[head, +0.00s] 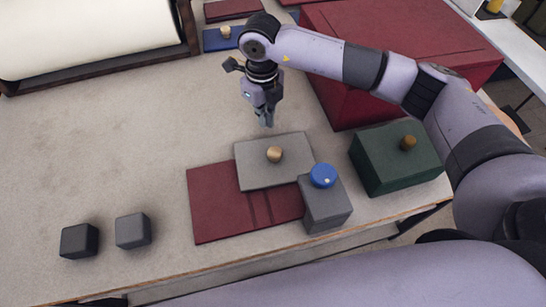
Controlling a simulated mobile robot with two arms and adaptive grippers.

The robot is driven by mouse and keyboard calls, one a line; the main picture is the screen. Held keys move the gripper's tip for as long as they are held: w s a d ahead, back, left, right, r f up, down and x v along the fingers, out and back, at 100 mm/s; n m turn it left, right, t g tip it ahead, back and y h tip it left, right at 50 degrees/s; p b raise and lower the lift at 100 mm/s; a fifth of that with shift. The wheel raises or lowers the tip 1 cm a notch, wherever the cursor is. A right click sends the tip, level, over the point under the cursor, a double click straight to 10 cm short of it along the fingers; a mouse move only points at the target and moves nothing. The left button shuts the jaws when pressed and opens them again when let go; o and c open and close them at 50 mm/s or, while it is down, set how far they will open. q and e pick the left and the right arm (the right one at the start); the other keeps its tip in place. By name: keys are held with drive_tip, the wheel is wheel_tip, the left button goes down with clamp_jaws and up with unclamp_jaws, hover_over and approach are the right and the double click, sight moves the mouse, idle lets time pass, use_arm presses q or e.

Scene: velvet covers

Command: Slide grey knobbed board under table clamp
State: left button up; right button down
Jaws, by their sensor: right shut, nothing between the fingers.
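The grey board (255,160) with a round wooden knob (274,154) lies partly over a dark red board (217,205) near the table's front. The clamp (325,205), a grey block with a blue round knob (322,175), stands at the grey board's lower right corner. I cannot tell whether the board's corner is beneath the clamp or just behind it. My right gripper (267,122) is shut and empty, pointing down just behind the board's far edge, apart from the wooden knob. My left gripper is not in view.
A green block with a wooden knob (395,163) stands right of the clamp, with a large red box (385,55) behind it. Two small dark cubes (79,241) (132,231) sit at front left. A blue knobbed board (213,40) lies at the back. The table's left middle is clear.

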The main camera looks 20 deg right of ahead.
sight(276, 156)
drive_tip(key=shift+s, duration=0.1)
drive_tip(key=shift+s, duration=1.45)
drive_tip(key=shift+s+b, duration=0.4)
drive_tip(key=shift+s, duration=0.15)
drive_tip(key=shift+s, duration=0.15)
drive_tip(key=shift+s+b, duration=0.5)
drive_tip(key=shift+s, duration=0.85)
drive_tip(key=shift+s, duration=0.15)
drive_tip(key=shift+s, duration=0.35)
drive_tip(key=shift+s, duration=0.1)
drive_tip(key=shift+s+b, duration=0.9)
drive_tip(key=shift+s, duration=0.5)
